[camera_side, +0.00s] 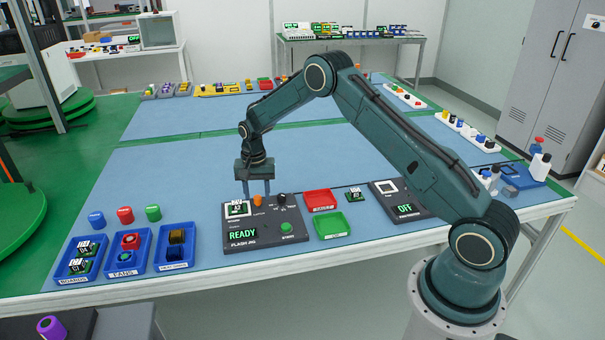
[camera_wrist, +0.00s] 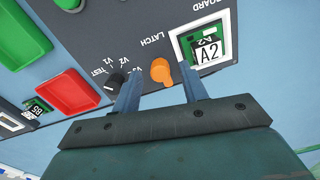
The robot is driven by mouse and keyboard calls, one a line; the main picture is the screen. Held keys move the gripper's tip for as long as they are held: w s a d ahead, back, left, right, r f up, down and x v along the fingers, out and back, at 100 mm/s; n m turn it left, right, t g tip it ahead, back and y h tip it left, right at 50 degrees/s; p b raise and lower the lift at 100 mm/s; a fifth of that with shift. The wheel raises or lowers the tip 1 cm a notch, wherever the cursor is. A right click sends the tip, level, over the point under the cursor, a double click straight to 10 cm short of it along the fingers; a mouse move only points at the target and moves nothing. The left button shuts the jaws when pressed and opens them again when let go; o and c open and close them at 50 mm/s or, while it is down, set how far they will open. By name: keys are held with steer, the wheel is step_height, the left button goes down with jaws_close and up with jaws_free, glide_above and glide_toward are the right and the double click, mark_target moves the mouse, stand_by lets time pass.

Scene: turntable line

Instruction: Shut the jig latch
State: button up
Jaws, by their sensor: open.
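The orange latch (camera_side: 258,201) sits on the dark flash jig (camera_side: 265,240), between the board socket and a black selector knob (camera_side: 281,200). In the wrist view the latch (camera_wrist: 161,71) is a small orange lever beside the LATCH label. A green board marked A2 (camera_side: 238,209) lies in the jig's white-framed socket; it also shows in the wrist view (camera_wrist: 207,52). My gripper (camera_side: 257,192) points down at the latch, its fingers open and empty. In the wrist view the fingertips (camera_wrist: 160,78) appear on either side of the latch; I cannot tell whether they touch it.
The jig display (camera_side: 243,234) reads READY, with a green button (camera_side: 287,227) beside it. A red tray (camera_side: 320,200) and a green tray (camera_side: 332,226) stand right of the jig. Blue bins (camera_side: 82,270) stand left. A tester (camera_side: 405,208) reading OFF is further right.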

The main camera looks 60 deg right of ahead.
steer(key=shift+f, duration=0.3)
steer(key=shift+c, duration=0.4)
jaws_close()
